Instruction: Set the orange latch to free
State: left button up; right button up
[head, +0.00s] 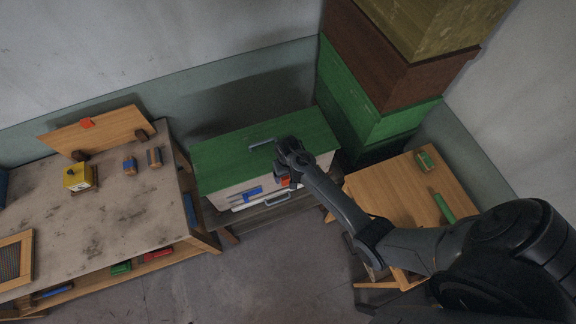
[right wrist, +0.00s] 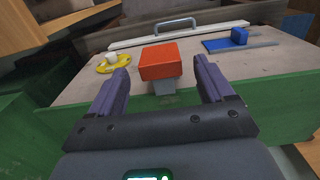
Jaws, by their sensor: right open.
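The orange latch (head: 285,182) is on the front face of the green-topped hive box (head: 231,157), partly hidden by my right gripper in the head view. In the right wrist view the orange latch (right wrist: 159,61) is a block on a short grey stem. My right gripper (right wrist: 168,78) is open, with one finger on each side of the latch. A gap shows between each finger and the block; I cannot tell how far the fingertips reach along it. In the head view my right gripper (head: 290,163) is at the box's front. My left gripper is not in view.
A blue slider (right wrist: 239,37) and a yellow disc with a pale knob (right wrist: 110,64) sit beside the latch. A white strip with a grey handle (right wrist: 175,25) lies beyond. A workbench (head: 110,210) stands left; a wooden table (head: 400,196) and tall hive stack (head: 370,90) stand right.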

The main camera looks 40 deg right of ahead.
aim_at(288, 178)
notch_tip(288, 178, up, 7)
jog(key=shift+r, duration=0.15)
dwell(0.5)
